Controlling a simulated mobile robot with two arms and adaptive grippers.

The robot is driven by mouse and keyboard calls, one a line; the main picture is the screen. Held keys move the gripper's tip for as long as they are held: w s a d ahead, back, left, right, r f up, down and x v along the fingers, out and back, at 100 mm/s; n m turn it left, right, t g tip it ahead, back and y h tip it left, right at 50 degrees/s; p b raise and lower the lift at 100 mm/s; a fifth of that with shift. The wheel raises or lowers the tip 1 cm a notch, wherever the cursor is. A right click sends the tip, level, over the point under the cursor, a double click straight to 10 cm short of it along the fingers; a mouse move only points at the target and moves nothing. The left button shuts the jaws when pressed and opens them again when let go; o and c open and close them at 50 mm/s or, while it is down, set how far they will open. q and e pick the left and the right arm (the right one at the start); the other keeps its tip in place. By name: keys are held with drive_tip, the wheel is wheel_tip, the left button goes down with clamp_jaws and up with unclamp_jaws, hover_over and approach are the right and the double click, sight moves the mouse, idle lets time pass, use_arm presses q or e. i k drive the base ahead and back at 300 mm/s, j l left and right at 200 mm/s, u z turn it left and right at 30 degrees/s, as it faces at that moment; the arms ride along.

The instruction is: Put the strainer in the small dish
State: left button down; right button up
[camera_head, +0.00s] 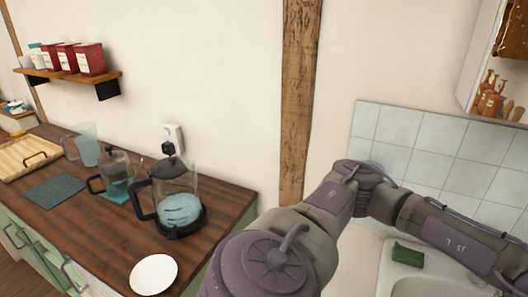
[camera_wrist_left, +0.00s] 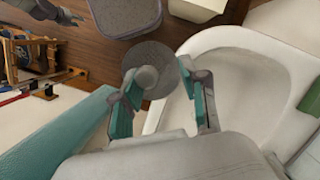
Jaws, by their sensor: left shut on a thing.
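A round grey mesh strainer (camera_wrist_left: 160,56) is in the left wrist view, at the tips of my left gripper (camera_wrist_left: 163,88). The teal fingers are shut on it, and it is held up beside the white sink. A small white round dish (camera_head: 153,274) lies at the front edge of the dark wooden counter in the head view and looks empty. My left arm reaches to the right in the head view, and its gripper is out of that picture. I cannot clearly make out my right gripper in either view.
The counter (camera_head: 95,215) holds a glass kettle (camera_head: 180,208), a French press (camera_head: 117,178), a clear pitcher (camera_head: 86,148) and a wooden tray (camera_head: 28,152). The white sink (camera_wrist_left: 235,80) lies right of the strainer, with a green block (camera_head: 408,254) on its rim. Bare counter surrounds the dish.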

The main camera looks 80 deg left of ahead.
sight(154, 276)
drive_tip(key=u, duration=1.7)
drive_tip(key=k+j+u, duration=0.1)
drive_tip(key=k+u, duration=0.2)
drive_tip(key=u, duration=0.15)
drive_tip(key=k+j+u, duration=0.2)
drive_tip(key=u, duration=0.2)
